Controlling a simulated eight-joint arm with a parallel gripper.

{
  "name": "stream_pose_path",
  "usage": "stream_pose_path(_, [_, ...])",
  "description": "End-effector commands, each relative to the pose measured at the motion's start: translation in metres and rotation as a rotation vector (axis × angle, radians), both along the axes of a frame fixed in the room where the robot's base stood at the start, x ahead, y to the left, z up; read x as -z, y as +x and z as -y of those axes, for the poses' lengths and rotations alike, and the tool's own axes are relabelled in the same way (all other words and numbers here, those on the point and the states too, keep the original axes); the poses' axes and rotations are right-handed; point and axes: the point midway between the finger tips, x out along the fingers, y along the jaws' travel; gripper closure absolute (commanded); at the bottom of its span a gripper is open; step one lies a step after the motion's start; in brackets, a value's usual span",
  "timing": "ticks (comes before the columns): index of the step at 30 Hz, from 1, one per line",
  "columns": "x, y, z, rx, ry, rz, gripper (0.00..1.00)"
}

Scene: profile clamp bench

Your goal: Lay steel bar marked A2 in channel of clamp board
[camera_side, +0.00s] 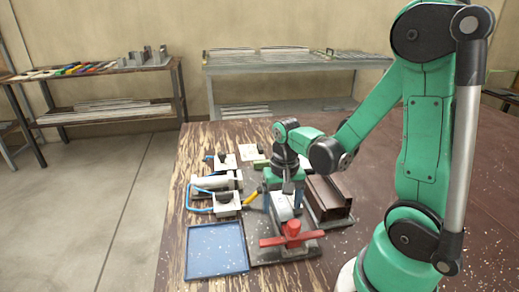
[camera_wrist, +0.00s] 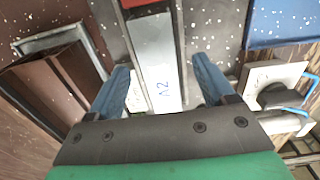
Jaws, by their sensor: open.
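The steel bar marked A2 (camera_wrist: 153,52) is pale and flat. My gripper (camera_wrist: 160,65) is open, with one blue finger on each side of the bar and a visible gap on both sides. In the side view my gripper (camera_side: 284,203) is low over the board, behind the red clamp (camera_side: 291,237). A pale part of the bar (camera_side: 283,210) shows below it. Whether the bar sits fully down in the channel I cannot tell.
A blue tray (camera_side: 216,249) lies to the left of the board. White blocks with blue-handled parts (camera_side: 226,200) stand behind the tray. A brown profile (camera_side: 329,196) lies close on the right of my gripper. The table on the far right is clear.

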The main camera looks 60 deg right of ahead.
Motion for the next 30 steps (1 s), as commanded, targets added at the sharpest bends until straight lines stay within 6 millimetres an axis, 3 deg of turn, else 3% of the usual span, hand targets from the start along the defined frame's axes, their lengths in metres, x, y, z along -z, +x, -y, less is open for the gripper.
stream_pose_path(5, [-0.005,0.000,0.000,0.000,0.000,0.000,0.24])
stream_pose_path(22, [-0.055,0.000,-0.001,-0.008,-0.002,0.006,0.24])
stream_pose_path(26, [-0.064,0.005,-0.012,-0.110,-0.030,0.079,0.24])
stream_pose_path(30, [-0.080,0.016,-0.037,-0.343,-0.096,0.250,0.24])
